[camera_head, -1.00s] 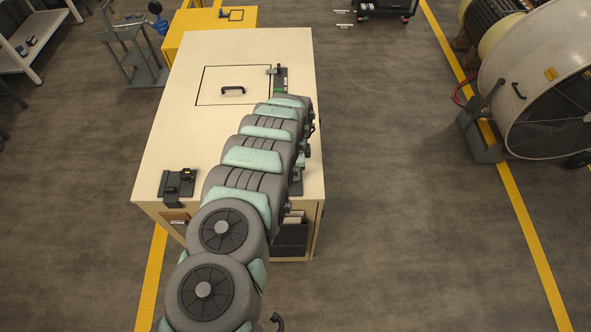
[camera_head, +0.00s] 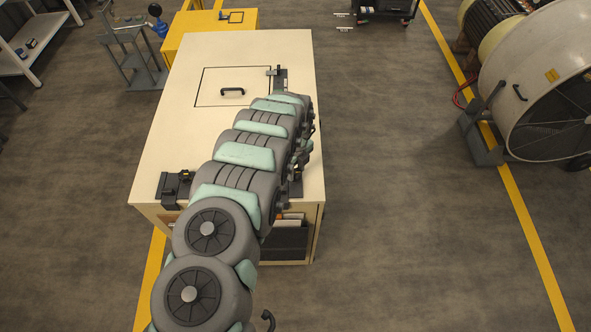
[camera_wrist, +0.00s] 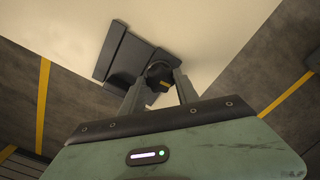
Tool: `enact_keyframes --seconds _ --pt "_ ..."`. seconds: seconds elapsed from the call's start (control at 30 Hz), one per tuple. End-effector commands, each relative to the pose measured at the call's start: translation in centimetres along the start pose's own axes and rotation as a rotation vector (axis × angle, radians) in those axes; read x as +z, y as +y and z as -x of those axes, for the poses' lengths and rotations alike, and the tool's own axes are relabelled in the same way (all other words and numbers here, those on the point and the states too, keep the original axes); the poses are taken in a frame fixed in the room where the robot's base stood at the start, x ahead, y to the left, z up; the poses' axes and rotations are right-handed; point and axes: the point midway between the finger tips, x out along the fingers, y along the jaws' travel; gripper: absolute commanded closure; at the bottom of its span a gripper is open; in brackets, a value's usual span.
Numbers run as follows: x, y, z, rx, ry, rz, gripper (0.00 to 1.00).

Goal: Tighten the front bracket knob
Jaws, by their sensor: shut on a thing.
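In the wrist view, a dark bracket (camera_wrist: 122,55) sits on the pale cabinet top near its edge. Its round black knob (camera_wrist: 157,73) has a yellow mark. My gripper (camera_wrist: 159,89) is shut on the knob, one finger on each side. In the head view my arm hides the gripper and the gripped knob. There, a dark bracket (camera_head: 174,187) with a yellow mark sits at the left front corner. Another bracket (camera_head: 280,79) sits farther back. A dark part at the right front (camera_head: 297,186) is mostly hidden by my arm.
The cream cabinet (camera_head: 170,125) has a black-handled hatch (camera_head: 232,91). A yellow cabinet (camera_head: 190,42) stands behind it. A large drum-shaped fan (camera_head: 540,90) stands at the right. Floor on both sides of the cabinet is mostly clear.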

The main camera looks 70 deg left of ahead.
Motion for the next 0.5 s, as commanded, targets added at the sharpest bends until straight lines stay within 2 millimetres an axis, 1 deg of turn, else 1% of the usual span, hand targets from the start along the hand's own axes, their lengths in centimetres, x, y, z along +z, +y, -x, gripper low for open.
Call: enact_keyframes --seconds 0.2,0.5 --pt "-0.03 0.02 0.02 0.001 0.001 -0.083 1.00" --pt "-0.06 0.03 0.02 0.001 0.001 -0.120 1.00"
